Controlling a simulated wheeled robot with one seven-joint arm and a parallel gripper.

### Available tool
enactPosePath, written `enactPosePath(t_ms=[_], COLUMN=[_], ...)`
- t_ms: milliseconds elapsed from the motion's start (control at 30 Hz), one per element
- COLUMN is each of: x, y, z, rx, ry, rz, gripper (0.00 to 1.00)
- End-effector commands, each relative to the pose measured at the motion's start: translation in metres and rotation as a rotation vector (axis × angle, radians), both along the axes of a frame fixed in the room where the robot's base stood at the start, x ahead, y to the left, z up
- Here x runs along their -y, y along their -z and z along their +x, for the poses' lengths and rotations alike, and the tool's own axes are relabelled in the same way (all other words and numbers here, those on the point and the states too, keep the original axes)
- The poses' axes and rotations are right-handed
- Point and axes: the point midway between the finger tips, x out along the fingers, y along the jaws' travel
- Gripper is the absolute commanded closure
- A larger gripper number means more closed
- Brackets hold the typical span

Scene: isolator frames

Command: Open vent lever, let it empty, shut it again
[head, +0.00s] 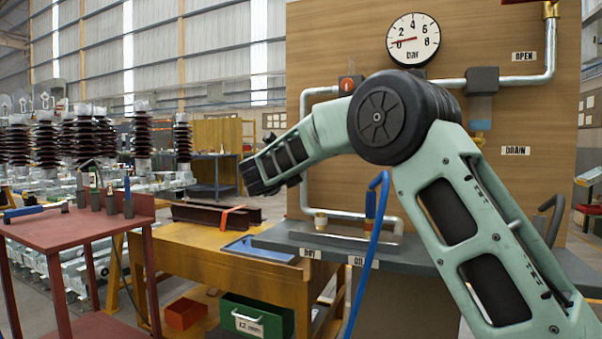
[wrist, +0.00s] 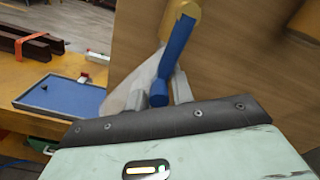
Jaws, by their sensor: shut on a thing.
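In the wrist view my gripper (wrist: 160,93) is shut on the blue lever (wrist: 175,50), with one pale finger on each side of its end. The lever runs up to a brass-coloured valve body (wrist: 184,17) in front of the wooden panel. In the head view my arm covers part of the panel, and I cannot make out the gripper or the gripped lever. The round bar gauge (head: 413,40) has its red needle near 0. A bluish, glass-like cylinder (head: 480,108) sits on the right pipe above a brass fitting, near the DRAIN label (head: 515,150).
The panel (head: 330,60) carries metal pipes and an OPEN label (head: 523,56). A grey bench (head: 290,236) stands below it. A blue tray (head: 262,249) and dark steel beams (head: 215,217) lie on the yellow table (head: 180,255). A red table (head: 75,232) is at the left.

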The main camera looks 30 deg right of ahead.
Motion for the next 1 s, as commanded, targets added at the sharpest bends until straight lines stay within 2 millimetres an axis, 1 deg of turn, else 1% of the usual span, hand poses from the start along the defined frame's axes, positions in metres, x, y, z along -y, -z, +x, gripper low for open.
enactPosePath(t_ms=[33,300,333,367,667,767,867,1000], x=[-0.006,-0.006,-0.006,-0.006,-0.003,-0.005,-0.014,-0.035], y=[-0.003,-0.005,-0.005,-0.005,-0.003,-0.003,-0.003,-0.003], z=[0.002,0.002,0.002,0.002,0.001,-0.001,-0.008,-0.024], rx=[0.005,0.007,0.007,0.006,0.004,0.004,0.004,0.004], ry=[-0.017,-0.017,-0.017,-0.016,-0.008,-0.007,-0.009,-0.010], rz=[-0.001,-0.002,-0.002,-0.001,-0.001,0.000,0.000,0.000], gripper=[1.00,1.00,0.71,0.63,0.62,0.62,0.62,0.62])
